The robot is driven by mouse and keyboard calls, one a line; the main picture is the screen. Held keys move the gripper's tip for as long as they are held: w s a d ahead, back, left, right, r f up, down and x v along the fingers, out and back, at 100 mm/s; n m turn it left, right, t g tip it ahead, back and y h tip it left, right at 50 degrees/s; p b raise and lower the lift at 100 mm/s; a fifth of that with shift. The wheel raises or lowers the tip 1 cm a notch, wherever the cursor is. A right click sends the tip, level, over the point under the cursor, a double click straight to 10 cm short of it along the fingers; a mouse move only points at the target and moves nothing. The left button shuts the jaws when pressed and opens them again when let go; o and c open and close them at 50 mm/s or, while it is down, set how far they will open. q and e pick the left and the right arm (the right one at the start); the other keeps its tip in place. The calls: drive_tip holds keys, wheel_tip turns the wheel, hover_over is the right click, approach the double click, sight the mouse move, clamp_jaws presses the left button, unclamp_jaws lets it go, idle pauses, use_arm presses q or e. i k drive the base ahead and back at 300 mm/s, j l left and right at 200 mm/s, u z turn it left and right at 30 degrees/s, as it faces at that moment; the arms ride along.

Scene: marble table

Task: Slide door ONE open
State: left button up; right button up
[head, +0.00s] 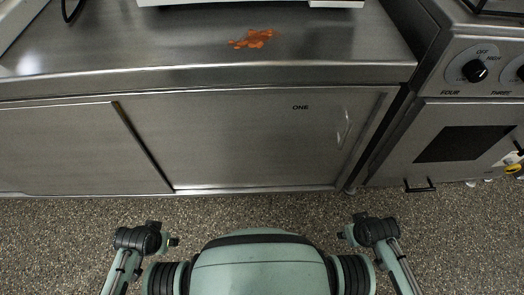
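Door ONE (240,138) is a flat metal sliding panel on the right half of the steel cabinet's front, marked "ONE" near its top right. A pale, narrow handle-like mark (343,128) shows near its right edge. The door covers the right half of the cabinet, and its left edge meets the left door panel (70,150). My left gripper (172,241) is low at the left, over the floor and apart from the cabinet. My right gripper (345,234) is low at the right, also apart from the door. Both are small in view, and their finger opening is unclear.
The steel countertop (200,40) above the cabinet carries an orange spill (252,39). An oven (455,140) with knobs and a dark window stands to the right, its handle (420,186) sticking out. The speckled floor (260,212) before the cabinet is clear.

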sight(287, 139)
drive_tip(key=l+z, duration=0.25)
drive_tip(key=l, duration=0.4)
drive_tip(key=k+l+z, duration=0.1)
drive_tip(key=l+z, duration=0.2)
drive_tip(key=l, duration=0.35)
